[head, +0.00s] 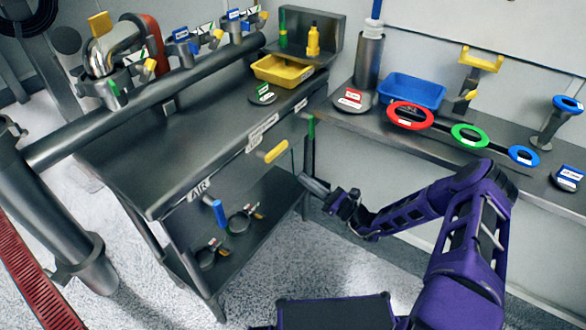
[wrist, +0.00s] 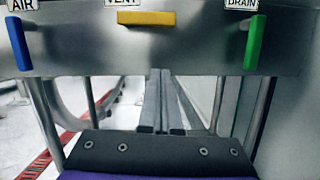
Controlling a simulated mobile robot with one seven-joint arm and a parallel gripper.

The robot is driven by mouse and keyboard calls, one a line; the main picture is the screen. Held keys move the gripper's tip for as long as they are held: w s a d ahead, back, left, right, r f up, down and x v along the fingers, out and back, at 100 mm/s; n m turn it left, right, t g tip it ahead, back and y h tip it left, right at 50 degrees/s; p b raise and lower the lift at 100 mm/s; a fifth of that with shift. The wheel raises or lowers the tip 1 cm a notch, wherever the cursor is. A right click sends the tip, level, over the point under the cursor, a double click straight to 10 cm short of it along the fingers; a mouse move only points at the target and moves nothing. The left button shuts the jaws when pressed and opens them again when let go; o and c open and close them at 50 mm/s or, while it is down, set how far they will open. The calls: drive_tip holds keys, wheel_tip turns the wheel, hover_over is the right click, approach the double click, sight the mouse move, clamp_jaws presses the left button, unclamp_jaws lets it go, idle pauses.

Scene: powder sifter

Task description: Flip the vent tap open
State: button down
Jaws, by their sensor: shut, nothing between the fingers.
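The vent tap is a yellow bar handle (head: 276,152) on the front edge of the grey bench. In the wrist view the yellow handle (wrist: 147,18) lies level, directly under the VENT label (wrist: 121,2). My gripper (head: 306,180) is in front of the bench, a little right of and below the yellow handle in the head view. In the wrist view the fingers of my gripper (wrist: 160,72) are together, empty, pointing toward the bench front below the handle. No contact with the handle shows.
A blue handle (wrist: 18,43) under the AIR label and a green handle (wrist: 255,42) under the DRAIN label hang down on either side. A lower shelf (head: 255,235) holds small items. A side counter (head: 470,165) stands behind my arm.

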drive_tip(key=shift+v, duration=1.4)
